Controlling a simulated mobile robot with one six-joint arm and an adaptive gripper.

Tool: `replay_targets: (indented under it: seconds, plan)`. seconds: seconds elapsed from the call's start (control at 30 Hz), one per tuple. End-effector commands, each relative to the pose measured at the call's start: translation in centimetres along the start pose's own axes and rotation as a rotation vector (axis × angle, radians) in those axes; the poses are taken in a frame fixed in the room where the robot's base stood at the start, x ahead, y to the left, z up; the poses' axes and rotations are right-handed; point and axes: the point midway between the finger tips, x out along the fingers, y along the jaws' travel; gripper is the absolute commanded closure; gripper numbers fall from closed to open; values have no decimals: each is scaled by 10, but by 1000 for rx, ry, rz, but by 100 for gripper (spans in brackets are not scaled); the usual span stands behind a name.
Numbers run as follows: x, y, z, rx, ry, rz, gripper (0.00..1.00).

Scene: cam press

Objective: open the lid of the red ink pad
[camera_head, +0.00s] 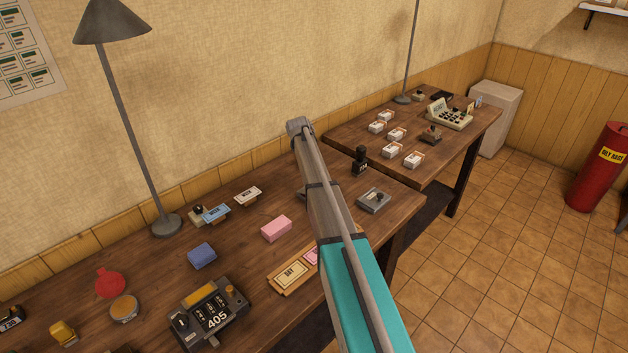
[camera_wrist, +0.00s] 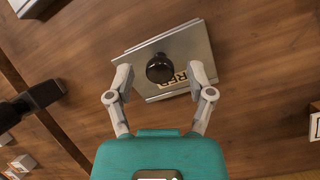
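The red ink pad (camera_wrist: 190,45) is a flat grey metal box with a round black knob (camera_wrist: 160,68) on its lid. A pale label (camera_wrist: 182,80) beside the knob shows letters that look like RED, partly covered by the knob. The lid looks shut. In the wrist view my gripper (camera_wrist: 161,77) is open and empty, one finger on each side of the knob and apart from it. Its height above the lid is hard to tell. In the head view my arm hides the pad, and I cannot make out the fingertips.
A black stamp (camera_head: 360,160) stands near the pad, also in the wrist view (camera_wrist: 30,102). A grey device (camera_head: 374,200) sits towards the desk's front right. A pink block (camera_head: 277,229) and a ticket tray (camera_head: 290,275) lie left of my arm. The second table (camera_head: 345,135) holds white boxes.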

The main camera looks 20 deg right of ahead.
Motion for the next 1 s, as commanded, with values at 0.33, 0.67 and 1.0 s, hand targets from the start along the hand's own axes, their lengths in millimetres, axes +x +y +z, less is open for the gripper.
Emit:
replay_targets:
  seconds: [0.33, 0.67, 1.0]
  plan:
    - [-1, 1, 1, 10, 3, 0, 59]
    - [-16, 9, 16, 197, 43, -14, 100]
    - [-15, 16, 28, 558, 115, -70, 100]
